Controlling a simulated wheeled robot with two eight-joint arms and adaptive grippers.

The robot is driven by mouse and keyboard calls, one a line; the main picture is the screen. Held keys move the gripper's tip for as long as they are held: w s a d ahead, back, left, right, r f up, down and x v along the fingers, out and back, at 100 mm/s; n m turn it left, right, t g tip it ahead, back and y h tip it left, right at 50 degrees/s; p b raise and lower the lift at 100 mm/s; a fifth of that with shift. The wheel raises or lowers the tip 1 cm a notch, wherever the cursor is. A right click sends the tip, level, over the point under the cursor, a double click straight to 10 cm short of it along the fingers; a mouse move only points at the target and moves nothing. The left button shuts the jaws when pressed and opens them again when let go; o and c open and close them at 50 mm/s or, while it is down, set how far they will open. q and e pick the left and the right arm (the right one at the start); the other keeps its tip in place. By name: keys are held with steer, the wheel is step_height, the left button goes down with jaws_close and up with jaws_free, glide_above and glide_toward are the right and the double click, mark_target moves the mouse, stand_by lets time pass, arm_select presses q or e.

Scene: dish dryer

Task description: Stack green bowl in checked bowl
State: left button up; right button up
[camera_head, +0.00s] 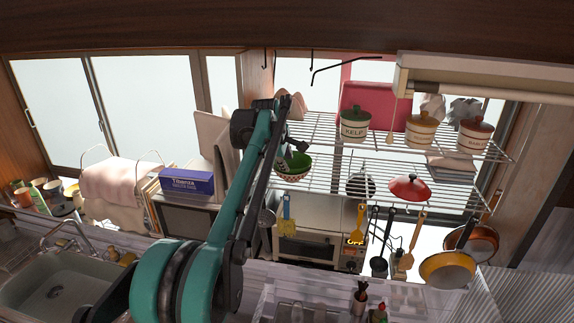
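My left gripper (284,150) is at the green bowl's left side, partly hidden by my teal arm. Its fingers are too small and dark to tell whether they hold the rim. My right gripper is not in view.
The upper wire shelf (318,130) runs above the bowls and carries a green canister (354,122) and other lidded jars. A red lid (409,188) lies right of the checked bowl. Utensils and pans hang below. A blue box (187,182) stands left of my arm.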

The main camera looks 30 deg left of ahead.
arm_select(q)
steer(key=a+v, duration=0.1)
steer(key=v, duration=0.8)
steer(key=s+d+f+m, duration=0.4)
steer(key=s+d+m, duration=0.1)
steer(key=s+d, duration=0.25)
steer(key=s+d+f+m, duration=0.4)
steer(key=s+f+m, duration=0.1)
steer(key=s+f, duration=0.3)
steer(key=s+d+f+m, duration=0.4)
steer(key=s+f, duration=0.4)
steer(key=s+d+f+m+h, duration=0.1)
steer(key=s+d+f+m, duration=0.3)
steer(key=s+f, duration=0.3)
steer(key=shift+s+d+f+m+b, duration=0.25)
steer(key=shift+s+f+m+b, duration=0.15)
steer(key=shift+f+m, duration=0.35)
steer(key=shift+w, duration=0.1)
